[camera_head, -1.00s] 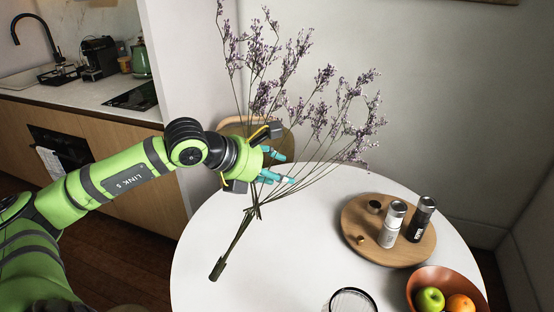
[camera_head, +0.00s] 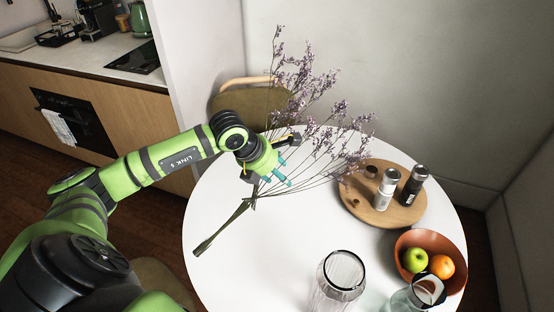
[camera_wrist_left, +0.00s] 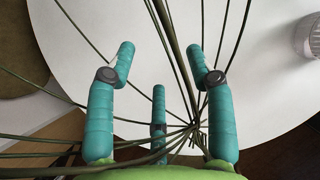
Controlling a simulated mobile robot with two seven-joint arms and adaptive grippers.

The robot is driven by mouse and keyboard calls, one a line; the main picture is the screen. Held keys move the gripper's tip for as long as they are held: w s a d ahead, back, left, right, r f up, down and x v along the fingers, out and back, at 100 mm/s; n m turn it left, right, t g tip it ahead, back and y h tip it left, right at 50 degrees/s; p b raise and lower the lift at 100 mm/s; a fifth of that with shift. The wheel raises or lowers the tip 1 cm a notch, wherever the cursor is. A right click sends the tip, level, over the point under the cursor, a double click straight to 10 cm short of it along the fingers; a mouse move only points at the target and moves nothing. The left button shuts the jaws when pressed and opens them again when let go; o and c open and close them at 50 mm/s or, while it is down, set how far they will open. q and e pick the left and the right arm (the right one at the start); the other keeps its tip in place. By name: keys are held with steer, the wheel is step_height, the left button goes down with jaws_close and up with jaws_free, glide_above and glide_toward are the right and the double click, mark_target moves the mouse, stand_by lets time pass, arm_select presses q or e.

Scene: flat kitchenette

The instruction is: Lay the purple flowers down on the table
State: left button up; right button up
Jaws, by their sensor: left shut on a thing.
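The purple flowers (camera_head: 322,137) are a bunch of long thin stems with small purple blossoms. They slant over the round white table (camera_head: 300,228), blossoms toward the back right, bound stem end toward the front left. My left gripper (camera_head: 285,172) has its teal fingers closed around the stems near the middle of the bunch. In the left wrist view, the stems (camera_wrist_left: 172,45) pass between the fingers (camera_wrist_left: 160,50) and fan out, with the table behind. I cannot tell whether the stem end touches the table. My right gripper is not in view.
A round wooden board (camera_head: 352,205) with a white shaker (camera_head: 386,190) and a black shaker (camera_head: 413,186) stands on the right. A fruit bowl (camera_head: 456,250), a glass jar (camera_head: 341,282) and a glass bottle (camera_head: 420,293) stand at the front. A chair (camera_head: 232,101) is behind.

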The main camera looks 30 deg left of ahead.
arm_select(q)
steer(key=shift+f+g, duration=0.4)
steer(key=shift+f, duration=0.45)
steer(key=shift+f+g+y+b, duration=0.35)
steer(key=shift+f+b, duration=0.5)
steer(key=shift+f, duration=1.15)
steer(key=shift+f+g+y+b, duration=0.1)
steer(key=shift+f+g+b, duration=0.6)
steer(key=shift+f, duration=1.3)
steer(key=shift+f+g+y+b, duration=0.3)
steer(key=shift+f+b, duration=0.65)
steer(key=shift+f, duration=1.05)
steer(key=o, duration=1.3)
steer(key=shift+r, duration=0.1)
